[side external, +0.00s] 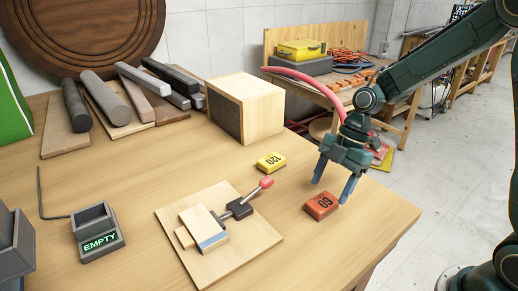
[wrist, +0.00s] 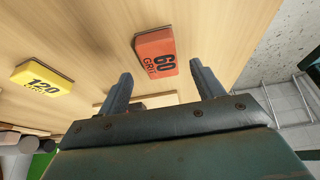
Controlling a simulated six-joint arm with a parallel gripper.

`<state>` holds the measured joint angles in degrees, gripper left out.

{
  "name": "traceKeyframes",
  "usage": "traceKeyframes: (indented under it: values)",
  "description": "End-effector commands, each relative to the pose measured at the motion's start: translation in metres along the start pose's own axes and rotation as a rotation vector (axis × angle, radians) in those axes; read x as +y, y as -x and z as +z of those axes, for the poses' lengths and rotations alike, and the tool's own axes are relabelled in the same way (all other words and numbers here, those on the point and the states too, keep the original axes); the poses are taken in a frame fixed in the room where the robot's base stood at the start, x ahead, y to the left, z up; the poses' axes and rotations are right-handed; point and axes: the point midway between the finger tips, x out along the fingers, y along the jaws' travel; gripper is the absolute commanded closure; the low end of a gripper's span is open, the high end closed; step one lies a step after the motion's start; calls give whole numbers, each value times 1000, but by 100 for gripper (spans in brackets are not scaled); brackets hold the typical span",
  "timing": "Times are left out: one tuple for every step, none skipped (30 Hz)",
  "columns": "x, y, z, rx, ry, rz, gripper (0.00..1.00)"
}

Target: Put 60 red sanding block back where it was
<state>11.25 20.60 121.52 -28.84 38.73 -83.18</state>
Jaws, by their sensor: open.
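The red sanding block marked 60 (side external: 321,206) lies flat on the wooden table, near its right edge. It also shows in the wrist view (wrist: 155,53), between and beyond my fingers. My gripper (side external: 333,186) is open and empty, with its fingers pointing down just above and around the block's far side. In the wrist view my two fingertips (wrist: 160,73) stand apart with the block ahead of them. I cannot tell whether a finger touches it. A small grey holder labelled EMPTY (side external: 97,233) stands at the table's left front.
A yellow block marked 120 (side external: 271,162) lies left of my gripper. A board with a red-knobbed toggle clamp (side external: 218,236) lies between the holder and the red block. A wooden box (side external: 247,108) and several bars and rods (side external: 150,80) stand at the back.

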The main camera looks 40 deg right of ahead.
Motion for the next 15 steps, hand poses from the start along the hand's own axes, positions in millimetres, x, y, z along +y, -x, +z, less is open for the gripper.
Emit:
traceKeyframes:
  values:
    - [1, 10, 0, -1, 0, 6, 33]
    - [1, 14, 0, -2, -1, 6, 33]
    - [1, 22, 0, -2, -1, 6, 33]
    - [1, 26, 0, -2, -1, 6, 33]
    - [1, 31, 0, -1, 0, 6, 33]
    - [1, 38, 0, -1, 0, 6, 33]
    - [1, 43, 0, -1, 0, 5, 33]
    - [1, 47, 0, -1, -1, 5, 33]
    - [0, 53, 1, -2, -1, 4, 33]
    - [1, 57, 1, -2, -1, 5, 33]
    - [1, 61, 0, -1, 0, 5, 33]
    - [1, 65, 0, -1, 0, 3, 33]
    - [1, 68, 0, -1, -1, 4, 33]
    - [1, 71, 0, -1, -1, 4, 33]
    - [0, 74, 0, -1, -1, 2, 33]
